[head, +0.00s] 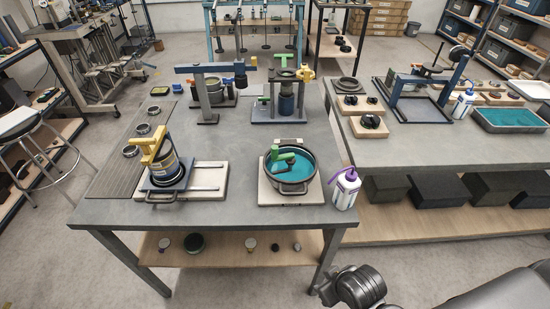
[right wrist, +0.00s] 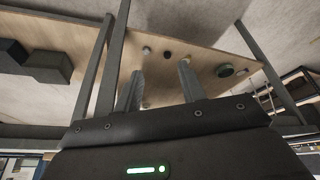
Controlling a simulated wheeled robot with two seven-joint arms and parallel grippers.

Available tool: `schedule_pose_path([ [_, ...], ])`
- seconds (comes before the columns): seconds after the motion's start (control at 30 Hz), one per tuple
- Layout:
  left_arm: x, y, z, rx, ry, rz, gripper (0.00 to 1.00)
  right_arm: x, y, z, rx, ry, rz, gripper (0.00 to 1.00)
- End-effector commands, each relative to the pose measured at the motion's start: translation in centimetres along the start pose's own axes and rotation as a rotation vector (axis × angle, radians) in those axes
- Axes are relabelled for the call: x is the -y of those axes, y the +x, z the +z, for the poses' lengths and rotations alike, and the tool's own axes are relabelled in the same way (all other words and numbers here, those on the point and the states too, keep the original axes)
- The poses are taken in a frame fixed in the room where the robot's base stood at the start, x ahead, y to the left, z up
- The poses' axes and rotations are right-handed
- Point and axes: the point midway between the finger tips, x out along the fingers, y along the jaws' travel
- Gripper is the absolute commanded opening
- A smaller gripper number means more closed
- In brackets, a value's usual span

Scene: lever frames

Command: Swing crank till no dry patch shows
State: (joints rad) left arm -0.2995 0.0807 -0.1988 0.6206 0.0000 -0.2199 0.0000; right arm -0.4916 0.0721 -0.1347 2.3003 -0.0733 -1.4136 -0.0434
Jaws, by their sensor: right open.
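A round dark-rimmed pan (head: 304,182) with teal liquid inside sits on a light board at the front right of the near table. A crank with a green handle (head: 284,157) and a dark arm stands in it. The visible liquid looks evenly teal; at this size I cannot tell whether a dry patch shows, and the crank hides part of it. My right gripper (right wrist: 161,68) shows in the right wrist view with its two fingers apart and nothing between them. It is away from the crank, with the wooden lower shelf beyond its fingers. My left gripper is not in view.
A white bottle with a purple cap (head: 345,190) stands right of the pan. Lever stands (head: 286,100) line the back. A second table (head: 400,155) adjoins at the right.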

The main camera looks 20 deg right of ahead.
Motion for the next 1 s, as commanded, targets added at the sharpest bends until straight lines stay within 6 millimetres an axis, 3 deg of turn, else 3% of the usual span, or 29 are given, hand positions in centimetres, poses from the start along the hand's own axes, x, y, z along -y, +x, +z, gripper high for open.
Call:
schedule_pose_path([
  [0.03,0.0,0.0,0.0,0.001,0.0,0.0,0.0,1.0,-1.1,-2.7,-0.064,-0.04,-0.015,0.4],
  [0.1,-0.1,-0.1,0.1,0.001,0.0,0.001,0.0,2.4,-1.9,-5.9,-0.145,-0.108,-0.035,0.4],
  [0.33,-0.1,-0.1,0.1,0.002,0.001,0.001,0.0,7.9,-3.1,-14.9,-0.39,-0.356,-0.095,0.4],
  [0.47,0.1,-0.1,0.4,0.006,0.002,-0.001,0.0,12.3,-4.3,-20.3,-0.554,-0.525,-0.139,0.4],
  [0.57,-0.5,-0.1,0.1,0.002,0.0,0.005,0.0,16.7,-5.7,-24.4,-0.701,-0.704,-0.177,0.4],
  [0.7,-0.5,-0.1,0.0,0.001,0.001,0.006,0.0,24.8,-8.6,-29.1,-0.938,-1.075,-0.249,0.4],
  [0.8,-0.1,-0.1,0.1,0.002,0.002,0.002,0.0,29.9,-9.8,-30.0,-1.064,-1.389,-0.31,0.4],
  [0.87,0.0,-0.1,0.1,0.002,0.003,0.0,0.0,31.9,-9.8,-29.7,-1.103,-1.579,-0.348,0.4],
  [0.93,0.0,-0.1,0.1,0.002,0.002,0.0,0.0,32.9,-9.0,-29.2,-1.111,-1.8,-0.392,0.4],
  [1.0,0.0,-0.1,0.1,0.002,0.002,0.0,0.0,32.4,-7.7,-28.8,-1.072,-2.012,-0.436,0.4],
])
